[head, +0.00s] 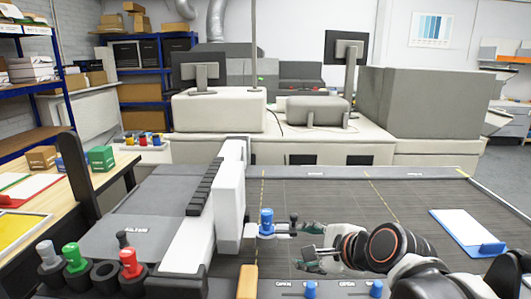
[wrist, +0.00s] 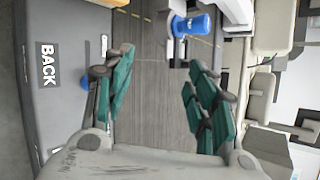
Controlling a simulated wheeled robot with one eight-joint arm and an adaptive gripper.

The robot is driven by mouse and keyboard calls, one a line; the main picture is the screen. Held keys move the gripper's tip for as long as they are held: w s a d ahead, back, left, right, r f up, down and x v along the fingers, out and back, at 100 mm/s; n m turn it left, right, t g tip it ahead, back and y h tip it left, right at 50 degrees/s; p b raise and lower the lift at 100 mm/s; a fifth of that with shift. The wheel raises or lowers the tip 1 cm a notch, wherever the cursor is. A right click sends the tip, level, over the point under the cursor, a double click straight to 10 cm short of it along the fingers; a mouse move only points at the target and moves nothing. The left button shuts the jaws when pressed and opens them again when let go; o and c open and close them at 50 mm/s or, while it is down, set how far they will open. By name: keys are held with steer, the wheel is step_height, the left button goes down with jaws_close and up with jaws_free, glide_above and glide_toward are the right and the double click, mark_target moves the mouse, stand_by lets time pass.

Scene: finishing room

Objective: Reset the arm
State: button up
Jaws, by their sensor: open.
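My arm reaches in from the lower right in the head view. My gripper (head: 305,248) is low over the dark slatted bed (head: 345,200), its green-padded fingers spread apart. The wrist view also shows the gripper (wrist: 161,62) open, with nothing between the fingers and the slatted bed (wrist: 160,115) beneath. A blue knob-like piece (head: 266,221) sits on the white carriage, just left of the fingers in the head view. It appears beyond the fingertips in the wrist view (wrist: 193,25). I cannot tell the exact gap.
The white carriage (head: 229,190) stands across the bed's left side. Green (head: 75,258) and red (head: 130,263) pieces stand in holders at the lower left. A white board with a blue clip (head: 467,228) lies at right. The bed's far middle is clear.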

steer(key=s+d+f+n+g+h, duration=0.1)
steer(key=s+d+n+h, duration=0.1)
steer(key=s+d+n, duration=0.3)
steer(key=s+d+f+n+g+h, duration=0.1)
steer(key=s+d+f+n+h, duration=0.1)
steer(key=s+d+n, duration=0.3)
steer(key=s+n+h, duration=0.1)
steer(key=s+n, duration=0.3)
steer(key=n, duration=0.4)
steer(key=shift+f+g, duration=0.3)
